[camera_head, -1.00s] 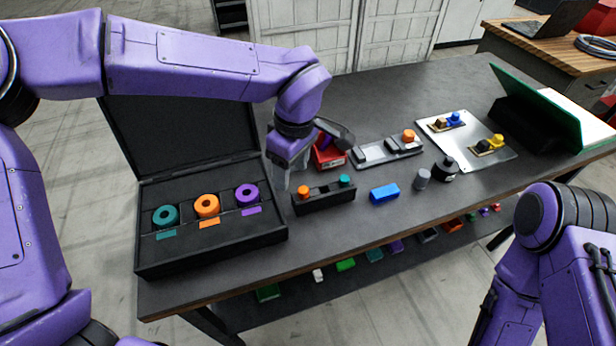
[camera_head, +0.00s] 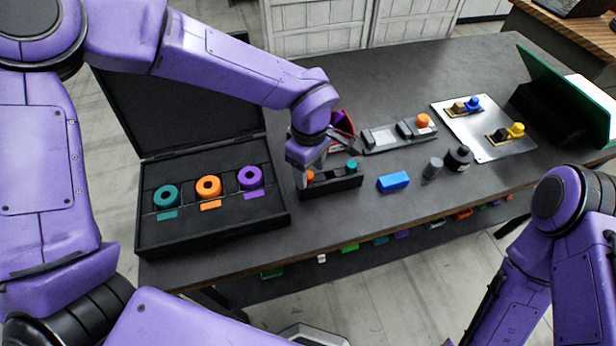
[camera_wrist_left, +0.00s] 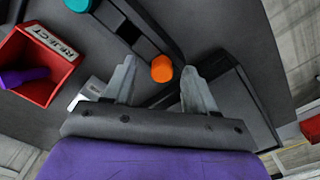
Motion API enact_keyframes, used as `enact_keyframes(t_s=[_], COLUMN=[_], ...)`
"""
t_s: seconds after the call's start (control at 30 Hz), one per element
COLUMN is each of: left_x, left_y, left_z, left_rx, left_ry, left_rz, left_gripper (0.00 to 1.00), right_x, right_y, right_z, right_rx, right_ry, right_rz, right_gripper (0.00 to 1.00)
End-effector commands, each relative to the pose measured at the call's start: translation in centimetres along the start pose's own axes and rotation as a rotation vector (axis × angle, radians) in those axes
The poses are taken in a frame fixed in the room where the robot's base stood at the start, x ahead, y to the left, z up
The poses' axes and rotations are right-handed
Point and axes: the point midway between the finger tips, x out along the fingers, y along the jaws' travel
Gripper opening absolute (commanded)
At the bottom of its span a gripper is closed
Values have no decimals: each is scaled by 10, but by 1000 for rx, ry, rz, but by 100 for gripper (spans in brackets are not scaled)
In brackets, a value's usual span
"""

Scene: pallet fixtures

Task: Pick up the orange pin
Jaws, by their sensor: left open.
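The orange pin (camera_head: 309,176) stands at the left end of a black block (camera_head: 335,187), with a teal pin (camera_head: 351,165) at the other end. My left gripper (camera_head: 303,177) is over the left end of the block and partly hides the orange pin. In the left wrist view, the orange pin (camera_wrist_left: 162,68) shows between the two spread fingers of the left gripper (camera_wrist_left: 158,72), with a gap on each side. The left gripper is open and empty. My right arm shows at the right, but its gripper is out of view.
An open black case (camera_head: 220,230) with teal, orange and purple rings lies left of the block. A red reject bin (camera_wrist_left: 34,62) is close beside the gripper. A blue block (camera_head: 393,181), grey cylinder (camera_head: 432,169) and grey fixture (camera_head: 388,138) stand to the right.

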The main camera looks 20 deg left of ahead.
Motion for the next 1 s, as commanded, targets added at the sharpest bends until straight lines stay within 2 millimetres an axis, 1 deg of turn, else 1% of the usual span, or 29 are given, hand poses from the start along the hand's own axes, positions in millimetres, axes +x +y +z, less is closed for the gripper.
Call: enact_keyframes(t_s=[0.1,0.17,0.2,0.27,0.3,0.53,0.63,0.67,0.77,0.9,1.0], left_x=[0,0,0,0,0,0,-7,-12,-34,-69,-88], left_y=[0,0,0,0,0,0,1,1,1,1,1], left_z=[0,0,0,0,0,0,0,0,0,0,0], left_rx=[0,1,1,1,1,2,1,1,-1,0,1], left_ry=[0,0,0,0,0,0,0,-1,-2,-1,0], left_rz=[0,0,0,0,0,0,1,3,4,4,2], left_gripper=[56,37,24,4,0,0,0,0,0,0,0], right_x=[0,0,0,0,0,0,2,2,6,10,11], right_y=[0,0,0,0,0,0,0,0,0,-1,-1], right_z=[0,0,0,0,0,0,1,1,3,4,5], right_rx=[0,0,0,0,0,0,0,0,0,0,0], right_ry=[-1,-1,-1,-1,-1,-1,-1,-1,-1,-1,-1], right_rz=[0,0,0,0,0,0,0,0,0,0,0], right_gripper=[43,43,43,43,43,43,43,43,43,43,43])
